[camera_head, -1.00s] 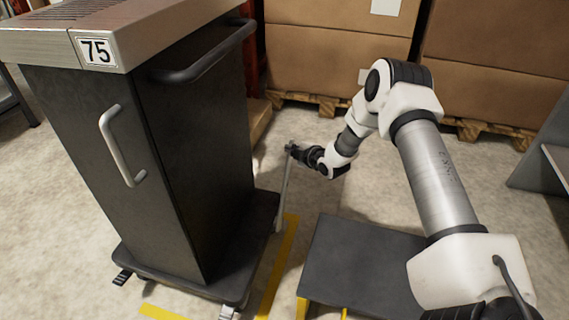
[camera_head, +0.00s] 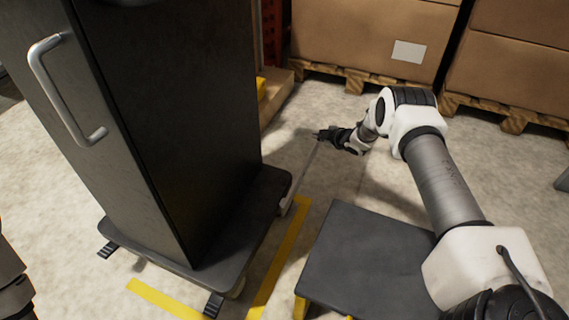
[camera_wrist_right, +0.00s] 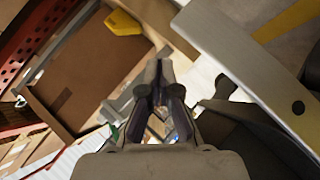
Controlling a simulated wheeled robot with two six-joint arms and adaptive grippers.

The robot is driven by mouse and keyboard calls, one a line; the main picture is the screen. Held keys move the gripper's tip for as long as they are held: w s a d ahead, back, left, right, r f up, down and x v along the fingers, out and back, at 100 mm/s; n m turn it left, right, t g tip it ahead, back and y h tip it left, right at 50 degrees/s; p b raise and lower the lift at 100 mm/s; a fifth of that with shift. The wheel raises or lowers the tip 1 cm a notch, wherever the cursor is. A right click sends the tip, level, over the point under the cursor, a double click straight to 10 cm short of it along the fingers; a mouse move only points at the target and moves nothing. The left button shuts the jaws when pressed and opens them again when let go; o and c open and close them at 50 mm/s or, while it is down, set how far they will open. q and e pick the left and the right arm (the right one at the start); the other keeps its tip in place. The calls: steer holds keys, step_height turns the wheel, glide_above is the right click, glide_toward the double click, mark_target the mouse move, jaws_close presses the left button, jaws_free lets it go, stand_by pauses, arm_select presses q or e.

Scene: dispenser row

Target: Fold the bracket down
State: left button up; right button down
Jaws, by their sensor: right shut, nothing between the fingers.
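The bracket is a thin pale bar (camera_head: 304,170) that rises from the right edge of the dark cart's base (camera_head: 275,205) and leans to the right, away from the cart. My right gripper (camera_head: 319,135) is at the bar's far upper end; I cannot tell whether they touch. In the right wrist view my right gripper (camera_wrist_right: 163,80) is shut and empty. A flat grey bar (camera_wrist_right: 235,55) with a dark hole, which looks like the bracket, lies to the right of the fingers. My left gripper is out of view.
A black-topped step (camera_head: 365,260) stands right of the cart beneath my right arm. Yellow floor tape (camera_head: 278,255) runs beside the cart. Cardboard boxes (camera_head: 370,40) on wooden pallets (camera_head: 355,80) stand at the back. Floor between bracket and pallets looks clear.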

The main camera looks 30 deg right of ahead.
mark_target(316, 143)
steer(key=f, duration=0.1)
steer(key=f+b, duration=0.2)
steer(key=shift+w+d+f, duration=0.2)
steer(key=shift+d+f, duration=0.1)
steer(key=shift+s+f, duration=0.15)
steer(key=shift+f, duration=0.05)
steer(key=shift+s, duration=0.2)
steer(key=r+v, duration=0.1)
steer(key=v, duration=1)
steer(key=shift+r, duration=0.2)
